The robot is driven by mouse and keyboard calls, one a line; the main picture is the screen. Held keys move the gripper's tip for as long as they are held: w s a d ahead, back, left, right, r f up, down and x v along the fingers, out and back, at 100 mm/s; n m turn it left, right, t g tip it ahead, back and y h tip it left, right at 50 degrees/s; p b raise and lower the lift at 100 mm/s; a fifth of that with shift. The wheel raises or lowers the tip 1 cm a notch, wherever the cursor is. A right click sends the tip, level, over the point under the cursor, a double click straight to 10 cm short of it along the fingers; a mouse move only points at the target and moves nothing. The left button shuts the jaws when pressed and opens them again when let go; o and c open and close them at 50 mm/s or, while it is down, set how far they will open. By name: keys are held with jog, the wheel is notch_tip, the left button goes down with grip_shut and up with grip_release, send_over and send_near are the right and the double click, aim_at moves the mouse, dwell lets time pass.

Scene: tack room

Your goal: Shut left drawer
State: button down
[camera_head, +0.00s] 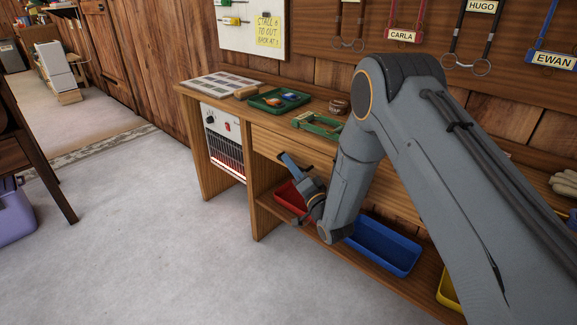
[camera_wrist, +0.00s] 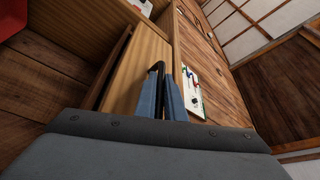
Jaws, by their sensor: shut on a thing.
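The left drawer (camera_head: 280,145) is in the wooden workbench, under the bench top. Its wooden front (camera_wrist: 138,68) fills the middle of the wrist view. My gripper (camera_head: 285,158) is at the drawer front, with its blue fingers (camera_wrist: 165,98) closed around the black bar handle (camera_wrist: 158,68). In the head view my arm covers part of the bench front, and the handle is hard to make out.
On the bench top (camera_head: 265,80) are a green tray (camera_head: 262,104), a green frame-like object (camera_head: 318,125) and a round brown tin (camera_head: 339,107). Below are a red bin (camera_head: 290,197) and a blue bin (camera_head: 385,246). A heater (camera_head: 223,140) stands at left. The front floor is clear.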

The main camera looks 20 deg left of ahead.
aim_at(299, 160)
jog(key=w, duration=0.1)
jog(key=w+d+b, duration=0.1)
jog(key=w, duration=0.1)
jog(key=shift+w+d, duration=0.15)
jog(key=shift+d, duration=0.05)
jog(key=c, duration=2.1)
grip_release()
jog(key=shift+w, duration=0.1)
jog(key=p+v, duration=0.1)
jog(key=v, duration=0.7)
jog(key=shift+a, duration=0.1)
